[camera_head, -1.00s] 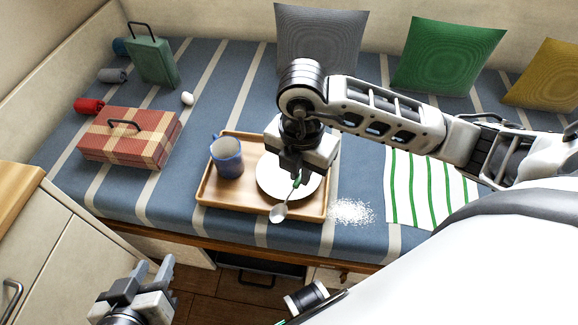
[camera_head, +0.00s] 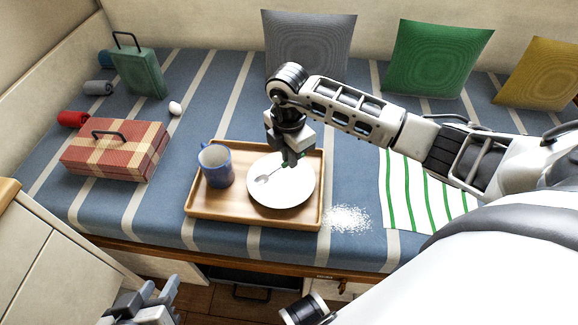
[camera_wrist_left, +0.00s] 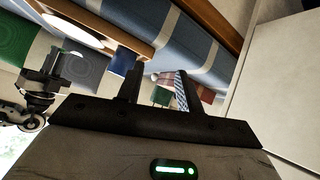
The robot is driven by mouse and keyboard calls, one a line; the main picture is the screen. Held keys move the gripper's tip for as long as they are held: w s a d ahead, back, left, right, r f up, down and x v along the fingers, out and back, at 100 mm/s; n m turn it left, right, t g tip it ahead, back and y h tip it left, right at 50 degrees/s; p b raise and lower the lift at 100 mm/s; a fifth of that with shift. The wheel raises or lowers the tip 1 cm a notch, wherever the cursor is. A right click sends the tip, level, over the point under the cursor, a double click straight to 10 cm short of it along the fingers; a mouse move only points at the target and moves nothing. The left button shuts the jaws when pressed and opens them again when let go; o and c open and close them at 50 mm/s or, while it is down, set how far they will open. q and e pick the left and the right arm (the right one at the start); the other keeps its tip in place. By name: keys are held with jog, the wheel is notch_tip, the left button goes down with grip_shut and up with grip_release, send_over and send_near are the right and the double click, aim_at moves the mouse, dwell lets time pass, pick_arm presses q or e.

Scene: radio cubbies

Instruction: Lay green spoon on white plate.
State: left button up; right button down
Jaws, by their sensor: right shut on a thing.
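The white plate (camera_head: 283,192) lies on a wooden tray (camera_head: 240,217) in the head view. The spoon (camera_head: 266,178) shows its metal bowl over the plate's upper left part; its green handle runs up to my right gripper (camera_head: 287,163). My right gripper is shut on the handle above the plate's far side. I cannot tell whether the spoon touches the plate. My left gripper (camera_head: 150,296) is open and empty at the lower left, in front of the bench. In the left wrist view its two fingers (camera_wrist_left: 158,88) stand apart.
A blue mug (camera_head: 217,168) stands on the tray left of the plate. White grains (camera_head: 348,219) lie right of the tray, beside a green-striped cloth (camera_head: 420,195). A red plaid box (camera_head: 115,152), a green case (camera_head: 140,73) and a white egg-like thing (camera_head: 175,108) lie left.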

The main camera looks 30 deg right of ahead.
jog(key=shift+w+d+f, duration=0.2)
jog(key=shift+w+f, duration=0.25)
jog(key=shift+f, duration=0.1)
jog(key=shift+w+d+f, duration=0.1)
jog(key=shift+w+f, duration=0.1)
jog(key=shift+f, duration=0.1)
notch_tip(320, 180, down, 2)
jog(key=shift+f+b, duration=0.25)
jog(key=shift+b, duration=0.4)
jog(key=shift+f, duration=0.25)
pick_arm(q)
jog(key=shift+w+d+r+t+h, duration=0.15)
jog(key=shift+d+r+t+h, duration=0.2)
jog(key=shift+r, duration=0.25)
pick_arm(e)
jog(key=shift+f, duration=0.25)
jog(key=c, duration=1.5)
grip_release()
